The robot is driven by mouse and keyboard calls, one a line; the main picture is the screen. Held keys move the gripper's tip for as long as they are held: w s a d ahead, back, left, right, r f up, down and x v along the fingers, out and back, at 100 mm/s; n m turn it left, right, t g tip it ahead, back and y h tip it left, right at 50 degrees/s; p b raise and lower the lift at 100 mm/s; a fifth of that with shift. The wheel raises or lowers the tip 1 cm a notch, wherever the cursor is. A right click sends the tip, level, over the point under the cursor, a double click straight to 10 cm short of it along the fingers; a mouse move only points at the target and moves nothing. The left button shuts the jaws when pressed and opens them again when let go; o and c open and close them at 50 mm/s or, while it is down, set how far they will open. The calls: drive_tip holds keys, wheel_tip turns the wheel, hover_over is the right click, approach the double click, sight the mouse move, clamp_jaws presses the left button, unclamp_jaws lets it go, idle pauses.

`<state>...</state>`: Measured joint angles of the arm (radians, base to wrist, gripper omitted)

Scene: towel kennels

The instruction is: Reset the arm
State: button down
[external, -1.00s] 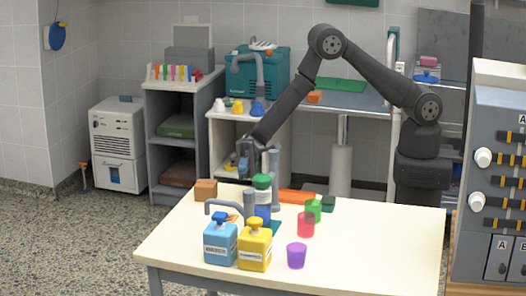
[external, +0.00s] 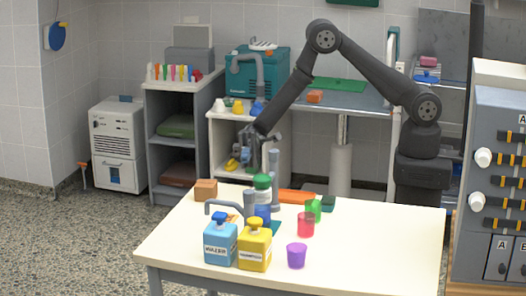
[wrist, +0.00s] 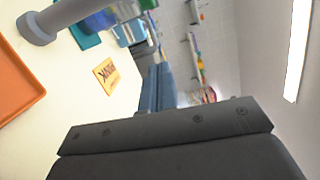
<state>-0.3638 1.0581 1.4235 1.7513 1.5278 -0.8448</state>
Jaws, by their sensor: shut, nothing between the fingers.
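My gripper (external: 246,158) is at the end of my dark grey arm, above the back left of the cream table (external: 370,240). It is shut with nothing held. It is just above and left of the green-capped blue bottle (external: 262,212), apart from it as far as I can tell. In the wrist view the blue-grey fingers (wrist: 157,90) are together, pointing away over the table, and the view is strongly tilted.
Near the front stand a blue pump bottle (external: 220,245) and a yellow one (external: 254,250). Purple (external: 296,256), red (external: 305,225) and green (external: 313,208) cups stand to their right. A brown block (external: 206,190) and an orange tray (external: 297,196) lie at the back. The table's right side is clear.

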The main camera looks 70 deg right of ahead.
drive_tip(key=s+a+r+m+h, duration=0.1)
drive_tip(key=s+r+m+h, duration=0.2)
drive_tip(key=m, duration=0.8)
drive_tip(key=s+a+r+m+t+h, duration=0.1)
drive_tip(key=s+a+r+m+h, duration=0.1)
drive_tip(key=r+m+h, duration=0.6)
drive_tip(key=s+a+r+m+h, duration=0.2)
drive_tip(key=s+r+m+h, duration=0.2)
drive_tip(key=m, duration=1)
wheel_tip(320, 180, up, 4)
drive_tip(key=shift+s+f+m+t+h, duration=0.2)
drive_tip(key=shift+f+m+t+h, duration=0.15)
drive_tip(key=shift+h, duration=0.75)
drive_tip(key=shift+r, duration=0.1)
